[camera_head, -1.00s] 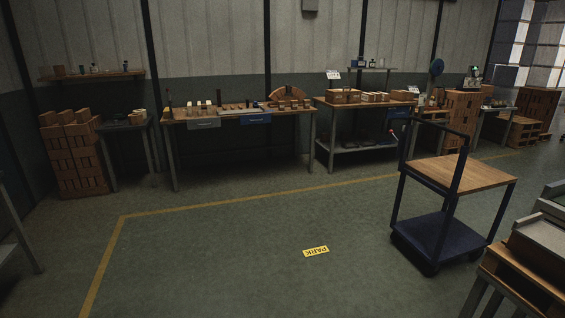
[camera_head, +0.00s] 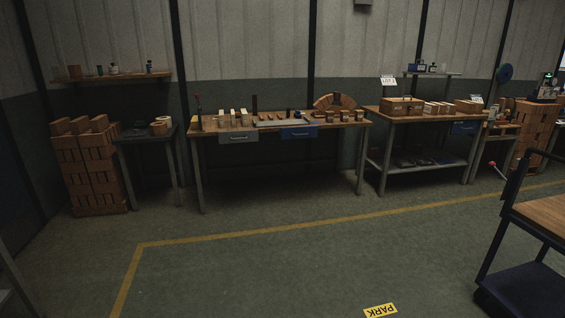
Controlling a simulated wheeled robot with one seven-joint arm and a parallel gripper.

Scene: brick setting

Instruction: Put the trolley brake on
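The trolley (camera_head: 528,292) stands at the right edge of the head view, partly cut off by the frame. It has a dark blue frame, a wooden top (camera_head: 545,214), a dark lower deck and an upright push handle. A small red knob (camera_head: 492,164) on a pale rod shows just left of the handle; I cannot tell whether it belongs to the trolley. The trolley's brake cannot be made out, and most of its wheels are out of frame or in shadow. A yellow PARK label (camera_head: 380,311) lies on the floor left of the trolley. My gripper is not in view.
A yellow floor line (camera_head: 300,229) runs across the floor before the benches. A long workbench (camera_head: 280,122), a second bench (camera_head: 420,167) and a brick stack (camera_head: 92,165) line the back wall. The floor in the middle is clear.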

